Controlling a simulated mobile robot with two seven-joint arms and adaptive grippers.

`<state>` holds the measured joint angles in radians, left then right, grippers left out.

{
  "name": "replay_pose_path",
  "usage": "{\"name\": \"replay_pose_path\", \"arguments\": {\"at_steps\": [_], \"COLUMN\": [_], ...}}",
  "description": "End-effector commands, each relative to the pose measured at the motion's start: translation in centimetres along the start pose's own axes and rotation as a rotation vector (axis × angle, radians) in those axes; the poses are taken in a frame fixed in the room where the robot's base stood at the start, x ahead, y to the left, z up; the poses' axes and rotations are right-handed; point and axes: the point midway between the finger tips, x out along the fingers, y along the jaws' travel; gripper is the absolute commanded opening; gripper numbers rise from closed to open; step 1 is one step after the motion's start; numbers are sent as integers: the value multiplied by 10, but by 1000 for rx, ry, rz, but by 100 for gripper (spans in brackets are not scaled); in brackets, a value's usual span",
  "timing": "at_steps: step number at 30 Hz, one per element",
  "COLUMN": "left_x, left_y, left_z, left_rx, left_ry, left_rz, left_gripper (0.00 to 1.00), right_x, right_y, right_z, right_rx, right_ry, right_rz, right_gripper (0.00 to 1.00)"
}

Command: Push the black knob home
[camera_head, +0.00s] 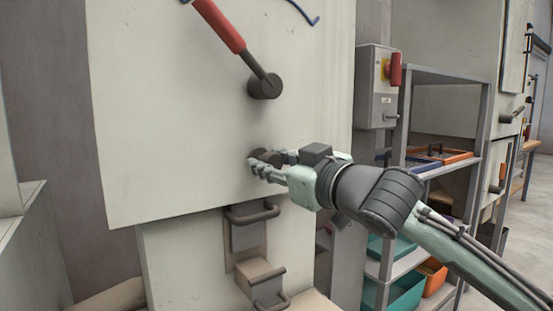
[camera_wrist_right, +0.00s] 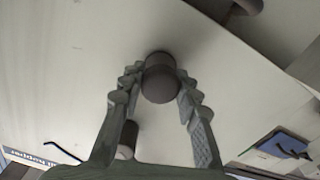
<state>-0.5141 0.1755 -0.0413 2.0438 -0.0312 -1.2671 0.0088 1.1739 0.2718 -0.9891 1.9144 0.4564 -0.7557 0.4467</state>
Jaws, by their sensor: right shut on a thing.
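The black knob (camera_head: 270,156) stands out from the lower part of a pale machine panel (camera_head: 170,120), below a lever with a red grip. My right gripper (camera_head: 262,166) is at the knob, its fingers around it. In the right wrist view the dark round knob (camera_wrist_right: 161,79) sits between the tips of the two ridged fingers (camera_wrist_right: 160,88), which close on its sides. How far the knob stands out from the panel is hard to tell. My left gripper is in neither view.
The red-gripped lever (camera_head: 222,27) hangs above the knob on a dark round hub (camera_head: 264,87). Dark handles (camera_head: 252,213) stick out below the panel. A grey switch box (camera_head: 376,88) and a shelf with bins (camera_head: 405,290) stand to the right.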

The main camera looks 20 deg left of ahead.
Motion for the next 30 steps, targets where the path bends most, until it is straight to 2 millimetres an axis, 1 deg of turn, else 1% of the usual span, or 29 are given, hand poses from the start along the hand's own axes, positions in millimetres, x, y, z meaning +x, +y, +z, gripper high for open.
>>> {"name": "replay_pose_path", "arguments": {"at_steps": [3, 11, 12, 16, 26, 29, 30], "left_x": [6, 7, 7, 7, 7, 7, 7], "left_y": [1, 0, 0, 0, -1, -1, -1], "left_z": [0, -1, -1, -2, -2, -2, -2], "left_rx": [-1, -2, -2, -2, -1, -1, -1], "left_ry": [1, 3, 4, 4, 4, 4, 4], "left_rz": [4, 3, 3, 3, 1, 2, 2], "left_gripper": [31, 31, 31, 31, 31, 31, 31], "right_x": [8, 8, 8, 8, 6, -3, -9], "right_y": [0, 1, 1, 1, 0, 0, 1], "right_z": [-1, -1, -1, -1, 0, 0, 0], "right_rx": [2, 0, -1, -1, 0, 1, 1], "right_ry": [-1, 1, 1, 1, 0, 0, 0], "right_rz": [1, 2, 3, 2, 1, 1, 1], "right_gripper": [0, 0, 37, 53, 54, 54, 54]}}
